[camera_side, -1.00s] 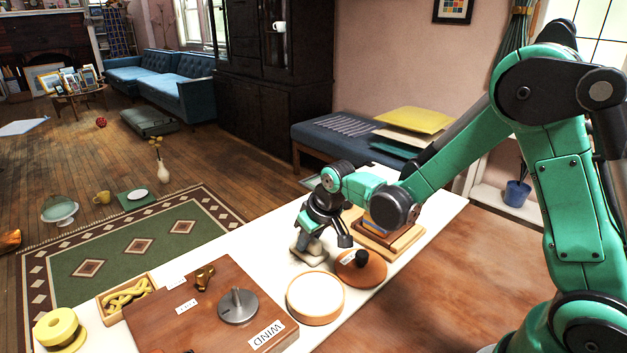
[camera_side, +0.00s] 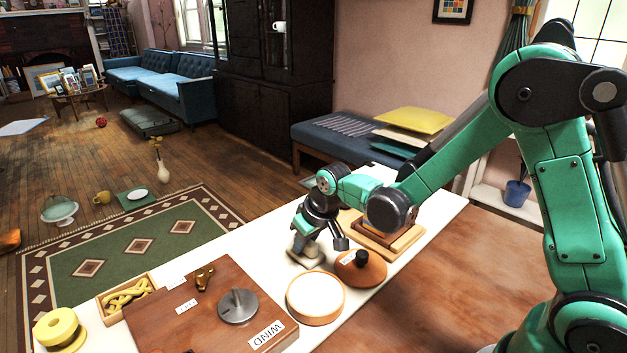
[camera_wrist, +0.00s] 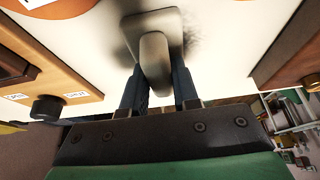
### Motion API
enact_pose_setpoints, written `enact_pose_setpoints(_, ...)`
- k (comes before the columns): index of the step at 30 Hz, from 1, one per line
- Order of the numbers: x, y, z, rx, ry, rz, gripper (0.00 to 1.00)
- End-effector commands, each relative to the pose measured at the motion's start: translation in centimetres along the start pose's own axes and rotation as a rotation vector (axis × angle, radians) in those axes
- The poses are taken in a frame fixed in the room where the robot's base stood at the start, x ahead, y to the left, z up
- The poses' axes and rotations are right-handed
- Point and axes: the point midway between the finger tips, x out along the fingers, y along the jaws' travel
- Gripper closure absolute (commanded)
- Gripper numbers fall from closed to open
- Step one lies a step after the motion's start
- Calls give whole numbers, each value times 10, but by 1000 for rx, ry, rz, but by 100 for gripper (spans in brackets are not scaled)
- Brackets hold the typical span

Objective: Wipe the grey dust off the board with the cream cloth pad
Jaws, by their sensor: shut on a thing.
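The cream cloth pad (camera_side: 309,257) is a small block with a grip on top, on the white surface near the middle of the side view. My gripper (camera_side: 306,241) is above it, shut on its grip. In the wrist view the pad (camera_wrist: 174,22) and its grip show between the fingers of my gripper (camera_wrist: 157,76). Grey dust (camera_wrist: 192,36) shows as a dark smudge on the white board (camera_wrist: 222,45), just right of the pad. In the side view my gripper hides the area around the pad, and I cannot make out dust there.
A round wooden lid with a black knob (camera_side: 362,258) and a round cream-topped wooden container (camera_side: 315,298) stand close in front of the pad. A stepped wooden block (camera_side: 393,243) is to the right. A brown box with a grey dial (camera_side: 238,306) is to the left.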

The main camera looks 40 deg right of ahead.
Motion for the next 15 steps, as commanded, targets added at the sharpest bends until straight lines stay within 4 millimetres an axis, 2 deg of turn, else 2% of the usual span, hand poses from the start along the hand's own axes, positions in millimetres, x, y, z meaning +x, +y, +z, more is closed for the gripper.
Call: enact_pose_setpoints(15,0,-48,0,-3,-1,-2,100)
